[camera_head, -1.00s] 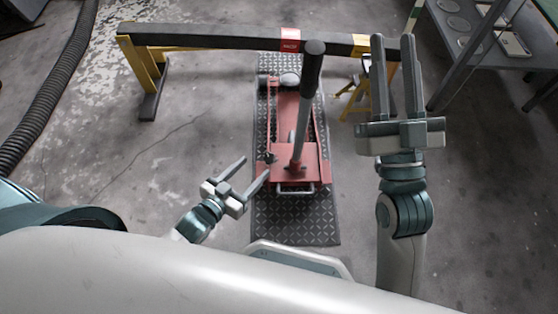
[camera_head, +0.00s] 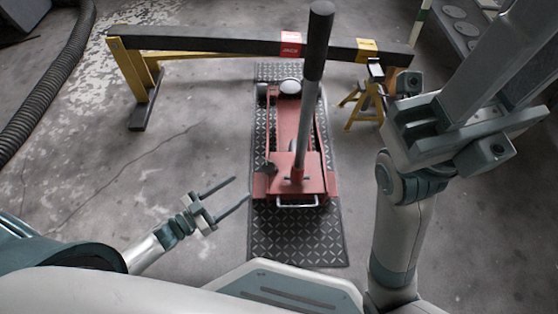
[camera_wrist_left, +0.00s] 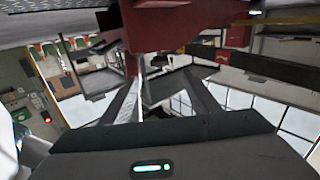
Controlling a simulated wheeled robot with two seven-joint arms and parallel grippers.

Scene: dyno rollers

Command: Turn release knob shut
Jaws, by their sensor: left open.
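The red floor jack (camera_head: 315,183) stands on a dark treaded mat, its grey handle (camera_head: 306,105) with black grip rising toward me. A small dark knob (camera_head: 268,169) shows at the jack's near left side; I take it for the release knob, but its turn position is too small to read. My left gripper (camera_head: 242,188) is open and empty, just left of the jack's near left corner, fingers pointing at it. In the left wrist view a red part of the jack (camera_wrist_left: 180,22) hangs above the parted fingers. My right gripper (camera_head: 535,45) is raised, fingers parted, tips cut off.
A black beam (camera_head: 220,41) on yellow stands crosses behind the jack. A yellow jack stand (camera_head: 365,105) is at right. A black hose (camera_head: 55,80) lies at far left.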

